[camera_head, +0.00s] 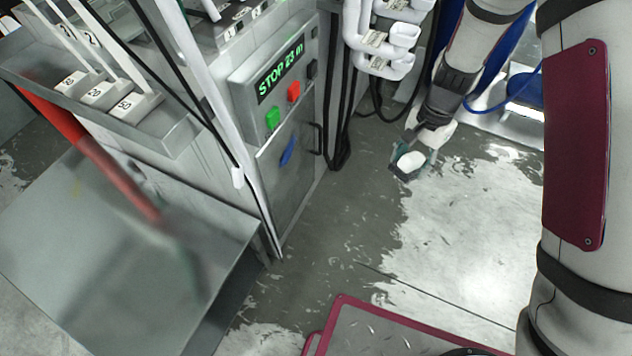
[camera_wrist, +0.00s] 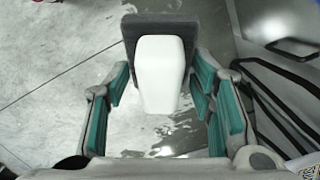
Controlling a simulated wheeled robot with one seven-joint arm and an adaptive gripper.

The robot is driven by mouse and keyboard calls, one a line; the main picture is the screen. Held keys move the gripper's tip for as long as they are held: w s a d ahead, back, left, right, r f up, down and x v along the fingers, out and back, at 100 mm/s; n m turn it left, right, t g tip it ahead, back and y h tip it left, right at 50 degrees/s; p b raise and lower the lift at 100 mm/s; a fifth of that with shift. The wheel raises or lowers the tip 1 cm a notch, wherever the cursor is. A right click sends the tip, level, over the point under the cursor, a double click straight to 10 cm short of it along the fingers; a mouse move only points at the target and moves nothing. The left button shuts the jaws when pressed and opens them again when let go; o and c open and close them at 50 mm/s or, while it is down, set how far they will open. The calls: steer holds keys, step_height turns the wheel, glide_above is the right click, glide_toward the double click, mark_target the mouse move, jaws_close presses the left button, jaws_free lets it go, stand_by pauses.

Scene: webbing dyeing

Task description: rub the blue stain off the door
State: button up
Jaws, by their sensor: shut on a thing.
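The blue stain (camera_head: 288,151) is a short slanted streak on the grey cabinet door (camera_head: 297,178), below the green and red buttons. My gripper (camera_head: 408,160) is to the right of the door, apart from it, above the floor. It is shut on a white block with a dark grey pad (camera_head: 411,161). In the wrist view the block (camera_wrist: 160,75) sits between the teal-lined fingers, with the dark pad (camera_wrist: 158,28) at its far end. The door's dark handle (camera_wrist: 292,47) shows at the upper right of the wrist view.
A display reading "STOP 23 m" (camera_head: 281,70) is above the door, with a green button (camera_head: 272,118) and a red button (camera_head: 294,92). White pipes (camera_head: 385,40) and black hoses hang right of the cabinet. A metal tray (camera_head: 110,250) stands at left. Wet floor lies between.

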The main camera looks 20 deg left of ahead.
steer(key=a+f+m+t+y+b, duration=0.1)
steer(key=a+f+m+y+b, duration=0.5)
steer(key=a+f+b, duration=0.5)
steer(key=a+f+m+t+y+b, duration=0.1)
steer(key=a+f+m+y+b, duration=0.5)
steer(key=a+f+b, duration=0.5)
steer(key=shift+w+a+f+m+y+b, duration=0.4)
steer(key=shift+a+b, duration=1.85)
steer(key=shift+a, duration=2.1)
steer(key=shift+a, duration=0.95)
steer(key=shift+w, duration=0.1)
steer(key=shift+w+d, duration=0.15)
steer(key=shift+w, duration=0.8)
steer(key=shift+w+d, duration=0.1)
steer(key=shift+w, duration=0.85)
steer(key=shift+w+p, duration=0.65)
steer(key=shift+w, duration=1.4)
steer(key=shift+w+d, duration=0.2)
steer(key=shift+w, duration=1.7)
steer(key=shift+a, duration=0.1)
